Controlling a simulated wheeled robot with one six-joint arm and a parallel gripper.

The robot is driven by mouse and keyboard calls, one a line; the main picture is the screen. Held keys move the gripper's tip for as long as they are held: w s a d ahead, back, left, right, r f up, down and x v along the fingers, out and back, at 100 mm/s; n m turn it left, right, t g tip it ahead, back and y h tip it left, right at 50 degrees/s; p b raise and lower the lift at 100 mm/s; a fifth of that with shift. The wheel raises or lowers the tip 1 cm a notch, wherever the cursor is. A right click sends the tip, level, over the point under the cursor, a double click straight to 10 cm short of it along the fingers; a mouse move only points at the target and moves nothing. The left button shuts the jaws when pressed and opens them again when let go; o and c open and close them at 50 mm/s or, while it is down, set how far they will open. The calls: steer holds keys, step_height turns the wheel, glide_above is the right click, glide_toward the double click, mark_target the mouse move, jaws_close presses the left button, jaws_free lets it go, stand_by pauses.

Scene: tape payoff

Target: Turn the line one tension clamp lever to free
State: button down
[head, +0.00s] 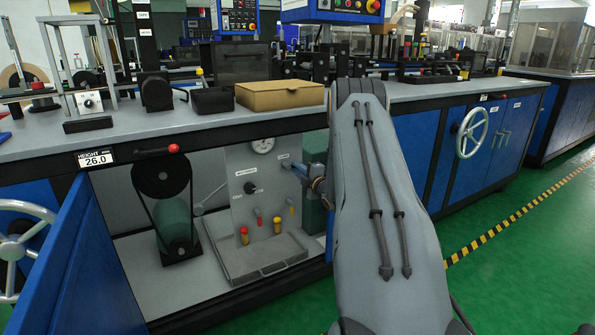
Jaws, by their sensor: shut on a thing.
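My arm reaches up from the lower right and hides much of the middle. What I can see of my gripper (313,177) is a small blue and grey end beside the arm, at the right side of an upright grey panel (262,215) under the bench. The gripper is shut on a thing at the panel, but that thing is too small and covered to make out. The panel has a dial gauge (262,145), a black knob (250,188) and small red and yellow handles (277,225). I cannot tell which lever is the line one tension clamp lever.
A red-knobbed lever (173,149) sticks out under the bench edge (215,131). Behind it stands a black and green belt-driven unit (173,215). A grey tray (262,262) lies below the panel. An open blue door (85,265) stands at left. Green floor (535,225) is clear at right.

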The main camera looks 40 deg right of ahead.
steer(key=shift+r+n, duration=0.15)
steer(key=shift+n, duration=0.55)
steer(key=c, duration=1.8)
jaws_free()
steer(key=shift+o, duration=0.2)
steer(key=s+a+p, duration=0.1)
steer(key=s+p, duration=0.1)
steer(key=s, duration=0.5)
steer(key=shift+s, duration=0.4)
